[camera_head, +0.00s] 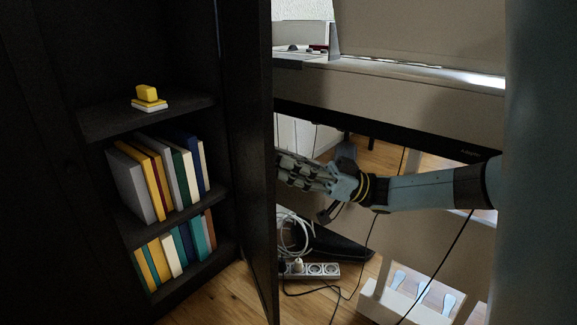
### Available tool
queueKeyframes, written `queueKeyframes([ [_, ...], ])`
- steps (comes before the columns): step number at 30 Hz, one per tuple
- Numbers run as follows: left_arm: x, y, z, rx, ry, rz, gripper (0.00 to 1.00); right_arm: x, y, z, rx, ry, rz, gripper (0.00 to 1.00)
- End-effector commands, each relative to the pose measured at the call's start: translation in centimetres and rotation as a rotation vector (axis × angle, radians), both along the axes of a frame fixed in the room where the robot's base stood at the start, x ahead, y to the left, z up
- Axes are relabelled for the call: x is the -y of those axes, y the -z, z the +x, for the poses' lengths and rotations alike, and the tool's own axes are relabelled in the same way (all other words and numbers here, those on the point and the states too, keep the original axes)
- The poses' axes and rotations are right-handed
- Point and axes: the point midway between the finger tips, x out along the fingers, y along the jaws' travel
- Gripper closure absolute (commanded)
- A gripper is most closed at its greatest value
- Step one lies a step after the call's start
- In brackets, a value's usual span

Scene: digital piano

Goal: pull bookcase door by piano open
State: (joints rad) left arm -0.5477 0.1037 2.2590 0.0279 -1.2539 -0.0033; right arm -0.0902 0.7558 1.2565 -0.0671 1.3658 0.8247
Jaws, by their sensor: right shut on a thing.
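The black bookcase (85,122) stands at the left with its shelves in view. Its door (249,150) stands open, swung out toward me and seen nearly edge-on in the middle of the view. My right gripper (284,167) reaches in from the right, at the door's outer face. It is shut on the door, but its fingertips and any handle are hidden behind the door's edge. My left gripper is not in view.
Books (165,175) and a yellow object (147,97) sit on the shelves. The piano (400,95) stands right of the door, above my right arm. A power strip (312,270), cables (294,234) and pedals (420,293) are below. Some wooden floor (215,298) is clear before the bookcase.

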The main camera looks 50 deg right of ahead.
Motion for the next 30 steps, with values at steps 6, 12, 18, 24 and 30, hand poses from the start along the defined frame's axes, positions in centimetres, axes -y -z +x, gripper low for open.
queueKeyframes([
  [6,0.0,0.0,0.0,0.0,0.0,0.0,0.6,0.3,-0.3,0.5,0.002,0.011,0.002,0.63],
  [12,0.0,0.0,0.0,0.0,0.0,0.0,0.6,0.2,-0.2,0.3,0.002,0.007,0.003,0.55],
  [18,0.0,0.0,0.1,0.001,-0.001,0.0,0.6,0.1,-0.1,0.2,0.001,0.006,0.002,0.55],
  [24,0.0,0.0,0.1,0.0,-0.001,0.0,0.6,-0.1,-0.1,0.3,0.001,0.006,0.002,0.55],
  [30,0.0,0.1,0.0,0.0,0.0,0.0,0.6,-2.3,-0.1,1.3,0.002,0.005,0.005,0.55],
])
